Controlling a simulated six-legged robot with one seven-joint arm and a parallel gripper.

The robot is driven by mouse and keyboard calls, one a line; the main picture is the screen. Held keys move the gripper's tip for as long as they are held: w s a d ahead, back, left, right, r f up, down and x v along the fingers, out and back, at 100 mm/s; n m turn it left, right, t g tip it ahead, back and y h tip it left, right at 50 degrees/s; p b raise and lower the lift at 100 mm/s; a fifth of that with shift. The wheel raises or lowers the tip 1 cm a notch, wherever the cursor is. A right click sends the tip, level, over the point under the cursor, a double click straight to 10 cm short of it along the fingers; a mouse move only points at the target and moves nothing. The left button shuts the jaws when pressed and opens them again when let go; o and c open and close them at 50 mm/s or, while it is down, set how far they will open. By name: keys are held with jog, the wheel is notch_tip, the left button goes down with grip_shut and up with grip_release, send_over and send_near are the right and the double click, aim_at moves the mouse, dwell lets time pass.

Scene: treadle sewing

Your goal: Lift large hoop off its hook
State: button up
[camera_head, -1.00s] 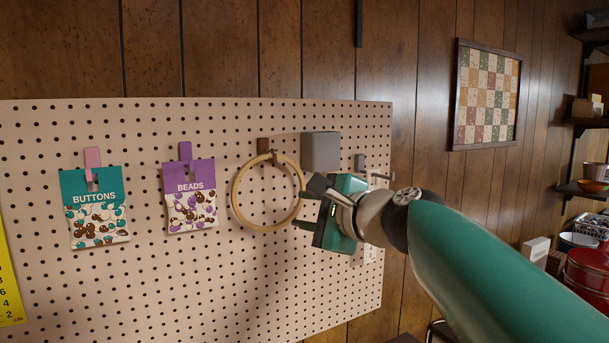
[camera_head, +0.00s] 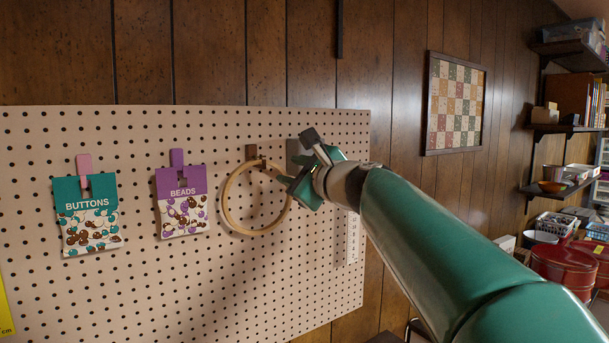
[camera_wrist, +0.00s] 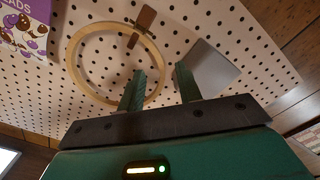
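The large wooden hoop (camera_head: 229,213) hangs on a brown hook (camera_head: 251,152) on the pegboard. It also shows in the wrist view (camera_wrist: 76,72), hanging from the brown hook (camera_wrist: 146,18) by its top clasp. My gripper (camera_head: 284,180) is at the hoop's right side in the head view, near its upper right rim. In the wrist view my gripper's (camera_wrist: 160,82) two green fingers are apart. The left finger overlaps the hoop's lower right rim and the right finger lies outside the ring. I cannot tell whether either finger touches the hoop.
A beads packet (camera_head: 182,203) and a buttons packet (camera_head: 88,218) hang to the left. The pegboard (camera_head: 200,285) below the hoop is clear. A framed patchwork (camera_head: 456,105) hangs on the wall at right.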

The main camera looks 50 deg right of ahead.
aim_at(278, 166)
jog(key=x, duration=0.6)
jog(key=shift+w+d+f, duration=0.1)
jog(key=shift+w, duration=0.15)
grip_shut()
jog(key=shift+r, duration=1.1)
